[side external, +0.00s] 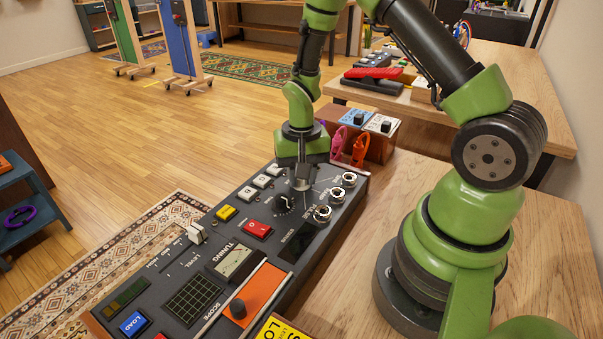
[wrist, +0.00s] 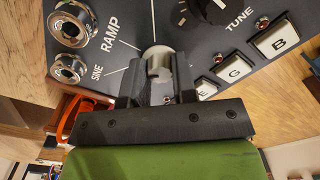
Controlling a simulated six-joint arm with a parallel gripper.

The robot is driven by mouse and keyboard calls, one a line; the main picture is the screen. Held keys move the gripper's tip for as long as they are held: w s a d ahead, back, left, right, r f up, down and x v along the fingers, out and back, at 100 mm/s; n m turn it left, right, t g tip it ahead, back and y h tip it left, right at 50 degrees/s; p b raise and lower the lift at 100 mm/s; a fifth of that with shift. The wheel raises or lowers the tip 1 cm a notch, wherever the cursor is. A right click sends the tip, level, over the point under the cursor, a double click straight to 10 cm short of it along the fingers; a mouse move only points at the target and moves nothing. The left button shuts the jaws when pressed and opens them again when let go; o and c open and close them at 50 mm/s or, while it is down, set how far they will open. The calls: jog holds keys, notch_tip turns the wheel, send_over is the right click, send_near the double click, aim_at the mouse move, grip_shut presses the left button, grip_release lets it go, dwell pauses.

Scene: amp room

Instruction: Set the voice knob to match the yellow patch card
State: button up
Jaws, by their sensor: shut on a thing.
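The grey panel (side external: 222,228) stands on the wooden table. My gripper (side external: 302,182) reaches down to its far part and is shut on a light grey knob (wrist: 158,62), which sits among lines marked SINE and RAMP in the wrist view. The fingers (wrist: 154,82) cover much of the knob, so I cannot tell where it points. A yellow card (side external: 280,330) lies at the bottom edge of the side view. It is cut off, and only part of its black lettering shows.
Beside the held knob are chrome jacks (side external: 336,195), a black TUNE knob (wrist: 212,8) and white keys (wrist: 236,66). A red button (side external: 258,229), a slider (side external: 196,233) and an orange strip (side external: 262,290) are nearer. Orange and pink cables (side external: 359,150) hang behind the panel.

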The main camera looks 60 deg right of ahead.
dwell(0.3)
jog(key=o, duration=0.9)
jog(key=shift+o, duration=0.2)
notch_tip(320, 180, up, 10)
jog(key=shift+r, duration=0.1)
jog(key=s+a+r+n+t+y, duration=0.1)
jog(key=s+a+r+n+t, duration=0.1)
jog(key=s+a+r, duration=0.3)
jog(key=s+a+r+n+t+y, duration=0.1)
jog(key=s+a+r+n+t, duration=0.2)
jog(key=s+r, duration=0.5)
notch_tip(320, 180, up, 3)
jog(key=shift+s+a+f+t, duration=0.15)
jog(key=shift+s+a+t, duration=0.2)
jog(key=shift+a+t, duration=0.65)
